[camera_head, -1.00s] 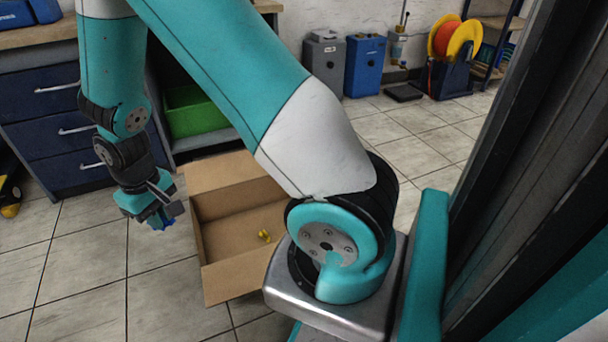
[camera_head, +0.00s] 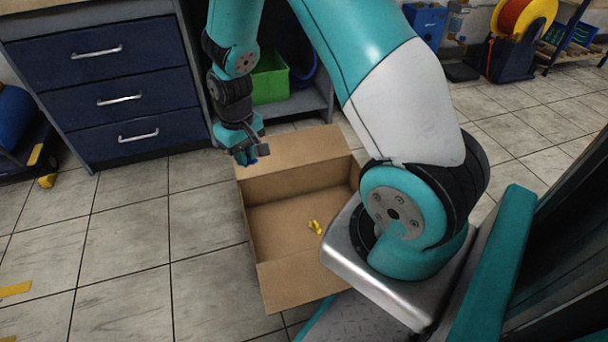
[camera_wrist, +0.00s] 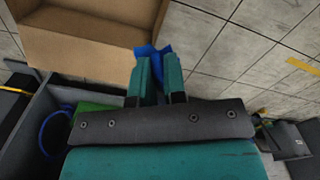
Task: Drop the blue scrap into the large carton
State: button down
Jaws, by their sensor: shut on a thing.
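The large carton (camera_head: 292,287) stands open on the floor, with a small yellow scrap (camera_head: 315,227) inside on its bottom. My gripper (camera_head: 246,160) is above the carton's far left corner in the head view. It is shut on the blue scrap (camera_wrist: 154,54), which sticks out past the fingertips in the wrist view. In the head view only a little blue shows at the fingers. In the wrist view the carton (camera_wrist: 90,45) lies ahead and to the left of the fingers (camera_wrist: 158,75), and the scrap shows near its right edge.
A dark blue drawer unit (camera_head: 120,75) stands at the back left, with a green bin (camera_head: 269,80) on a shelf beside it. A blue box (camera_head: 425,22) and an orange and yellow reel (camera_head: 522,18) are at the back right.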

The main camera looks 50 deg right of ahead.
jog(key=s+d+f+m+b, duration=0.2)
jog(key=d+f+b, duration=0.3)
jog(key=d+f, duration=0.5)
jog(key=s+d+f+m+b, duration=0.1)
jog(key=s+d+f+b, duration=0.2)
jog(key=f, duration=1.5)
jog(key=d+b, duration=0.3)
jog(key=d, duration=0.4)
jog(key=shift+s+d+f+m+b, duration=0.2)
jog(key=shift+s+d+m+b, duration=0.1)
jog(key=shift+d+m, duration=0.1)
jog(key=c, duration=1.1)
grip_release()
jog(key=shift+w+r, duration=0.1)
jog(key=shift+r, duration=0.05)
notch_tip(320, 180, up, 17)
jog(key=p, duration=0.9)
jog(key=shift+r, duration=0.15)
